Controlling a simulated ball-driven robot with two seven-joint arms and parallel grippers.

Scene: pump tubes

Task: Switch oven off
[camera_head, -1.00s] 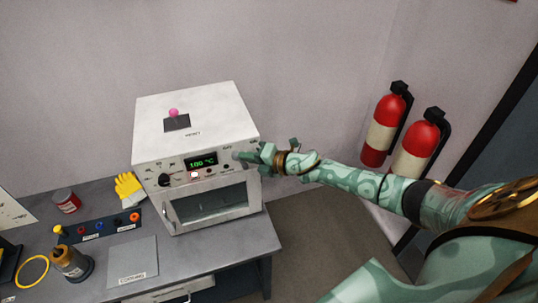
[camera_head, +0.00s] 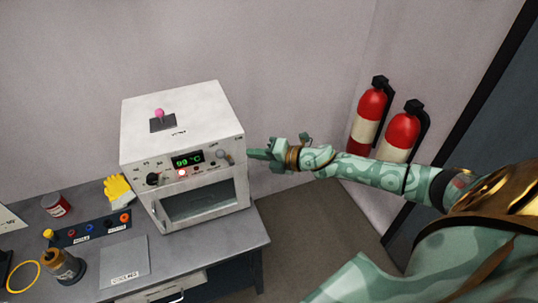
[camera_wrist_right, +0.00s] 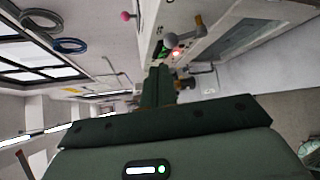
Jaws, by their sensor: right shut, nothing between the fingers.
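The white oven (camera_head: 170,110) stands on the grey bench against the wall. Its green display (camera_head: 187,161) appears to read 99 °C. A red light (camera_head: 182,172) glows below the display. A black knob (camera_head: 153,179) is at the left of the panel, and a round grey knob (camera_head: 225,156) is at the right. My right gripper (camera_head: 254,154) is shut and empty, just right of the oven's front corner and apart from the panel. In the right wrist view its fingers (camera_wrist_right: 160,76) point toward the panel, below the grey knob (camera_wrist_right: 170,40). My left gripper is out of view.
Two red fire extinguishers (camera_head: 369,120) hang on the wall near my right forearm. A pink-topped lever (camera_head: 159,114) is on the oven's top. A yellow glove (camera_head: 118,189), a red-lidded jar (camera_head: 56,205) and a brown bottle (camera_head: 64,265) sit on the bench at left.

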